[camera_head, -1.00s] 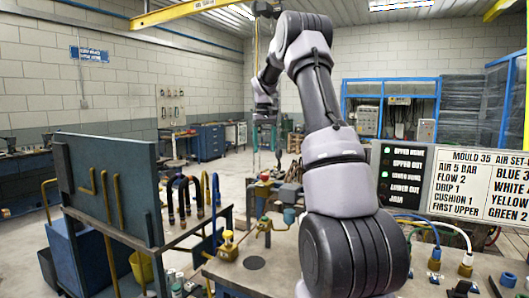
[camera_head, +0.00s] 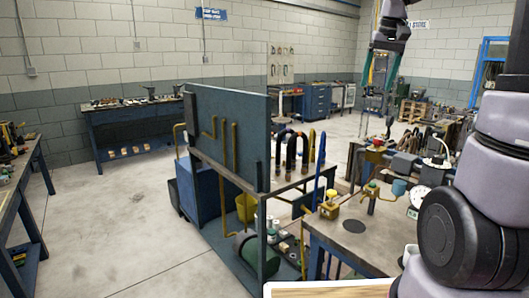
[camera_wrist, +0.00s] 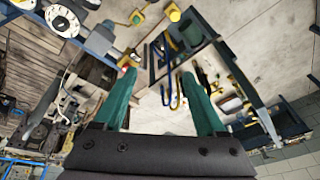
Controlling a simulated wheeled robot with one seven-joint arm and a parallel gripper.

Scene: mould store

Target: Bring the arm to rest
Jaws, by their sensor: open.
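My gripper (camera_head: 376,112) hangs in the air at the upper right of the head view, pointing down. In the wrist view its two green fingers (camera_wrist: 158,76) stand wide apart with nothing between them. Below and beyond them show the floor and the stand with hooked hoses (camera_wrist: 172,88). My arm rises along the right edge of the head view, and its upper links are partly out of the picture.
A stand with a blue-grey panel (camera_head: 232,128) and hooked hoses (camera_head: 300,147) is at the centre. A workbench with fittings (camera_head: 340,240) is close at right. Benches stand at the far left (camera_head: 125,117) and left edge (camera_head: 22,180). The floor (camera_head: 120,215) between is clear.

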